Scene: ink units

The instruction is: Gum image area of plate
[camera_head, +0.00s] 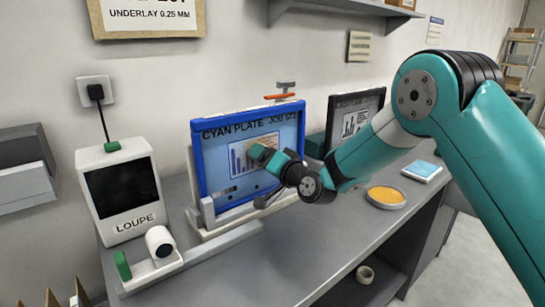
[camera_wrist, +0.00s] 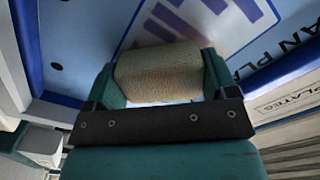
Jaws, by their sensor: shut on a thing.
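The cyan plate (camera_head: 216,172) stands upright in a blue frame on the bench, with a bar-chart image (camera_head: 241,160) in its middle. The plate fills the top of the wrist view (camera_wrist: 85,40). My gripper (camera_head: 268,156) is in front of the image's right part. It is shut on a tan sponge (camera_wrist: 158,72), held between its two fingers. The sponge is at the plate face; whether it touches cannot be told. A brownish tint shows on the plate beside the sponge in the wrist view. My gripper hides part of the image.
A round dish with orange-yellow contents (camera_head: 387,196) sits on the bench at right, near a blue-and-white pad (camera_head: 422,171). A dark-framed black plate (camera_head: 354,118) stands behind. The loupe unit (camera_head: 122,190) stands at left. The front bench (camera_head: 300,245) is clear.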

